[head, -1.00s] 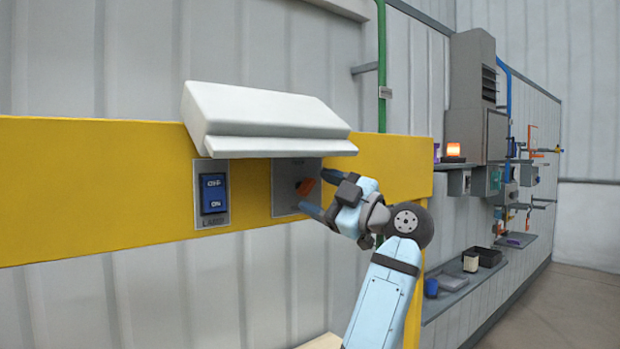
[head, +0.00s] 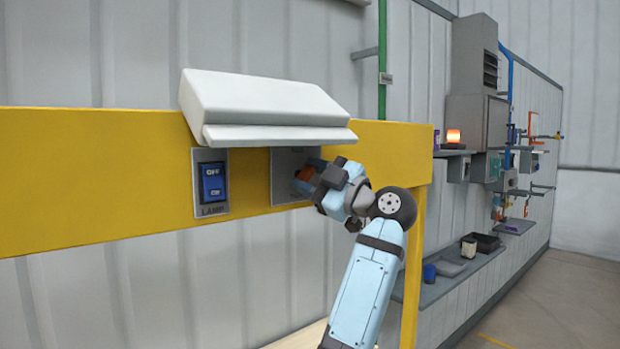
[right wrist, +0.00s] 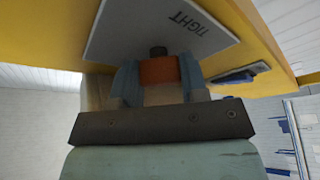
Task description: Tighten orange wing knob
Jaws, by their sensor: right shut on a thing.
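The orange wing knob (head: 305,174) sits on a grey plate (head: 284,186) set in the yellow beam, under a white hood. In the right wrist view the orange knob (right wrist: 158,70) stands on a short dark stem in front of the plate (right wrist: 150,30), which is marked "TIGHT". My right gripper (head: 312,176) is shut on the knob, with one blue finger on each side of it in the wrist view (right wrist: 158,78). The gripper hides part of the knob in the head view. My left gripper is not in view.
The white hood (head: 265,105) juts out just above the plate and gripper. A blue lamp switch (head: 212,182) is on the beam (head: 90,180) to the left. Wall shelves with small items and a lit orange lamp (head: 453,136) stand farther right.

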